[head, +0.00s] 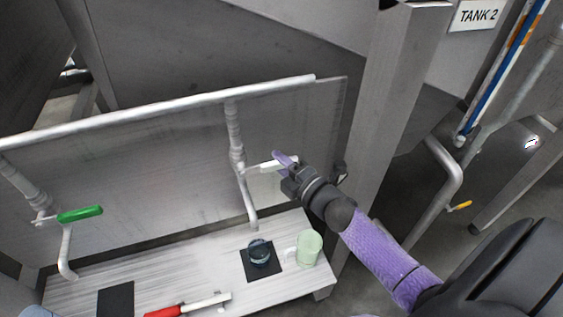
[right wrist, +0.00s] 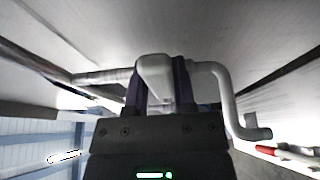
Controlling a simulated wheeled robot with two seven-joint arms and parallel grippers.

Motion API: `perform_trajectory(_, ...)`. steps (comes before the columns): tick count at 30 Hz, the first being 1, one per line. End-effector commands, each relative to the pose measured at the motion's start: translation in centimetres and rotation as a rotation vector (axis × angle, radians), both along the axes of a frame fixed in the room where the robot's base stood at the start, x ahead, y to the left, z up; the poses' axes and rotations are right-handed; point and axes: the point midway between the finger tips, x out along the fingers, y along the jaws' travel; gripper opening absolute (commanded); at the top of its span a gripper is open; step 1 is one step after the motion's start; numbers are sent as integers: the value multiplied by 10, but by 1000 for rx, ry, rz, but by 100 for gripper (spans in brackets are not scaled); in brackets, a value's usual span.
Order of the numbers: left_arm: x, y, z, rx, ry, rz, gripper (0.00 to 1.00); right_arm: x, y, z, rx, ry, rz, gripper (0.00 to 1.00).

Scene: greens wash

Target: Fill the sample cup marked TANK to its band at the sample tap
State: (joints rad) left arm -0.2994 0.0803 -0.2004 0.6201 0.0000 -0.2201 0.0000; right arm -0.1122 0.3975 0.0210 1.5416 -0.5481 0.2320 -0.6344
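A dark-looking clear cup (head: 259,252) stands on a black pad (head: 247,270), near and below the white-handled tap's spout (head: 252,222). A pale green mug-like cup (head: 309,248) stands just right of it. I cannot read a TANK mark or see a band on either, nor tell the liquid level. My right gripper (head: 284,163) is at the tap's white handle (head: 267,166). In the right wrist view the white handle (right wrist: 155,78) fills the gap between the purple fingers of the gripper (right wrist: 160,92), which look shut on it. My left gripper is not in view.
A second tap with a green handle (head: 80,214) is at the left, above another black pad (head: 116,299). A red and white tool (head: 185,307) lies on the front of the pale bench (head: 190,265). A TANK 2 sign (head: 478,15) hangs upper right. A metal post (head: 382,120) stands behind my right arm.

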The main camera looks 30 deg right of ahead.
Motion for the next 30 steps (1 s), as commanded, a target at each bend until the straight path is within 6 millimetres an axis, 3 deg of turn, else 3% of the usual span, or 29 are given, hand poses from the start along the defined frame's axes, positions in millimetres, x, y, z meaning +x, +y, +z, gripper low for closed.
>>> perform_trajectory(3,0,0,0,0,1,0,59,0,0,0,0,1,0,0)
perform_trajectory(30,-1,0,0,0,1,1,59,0,0,-1,1,2,0,0)
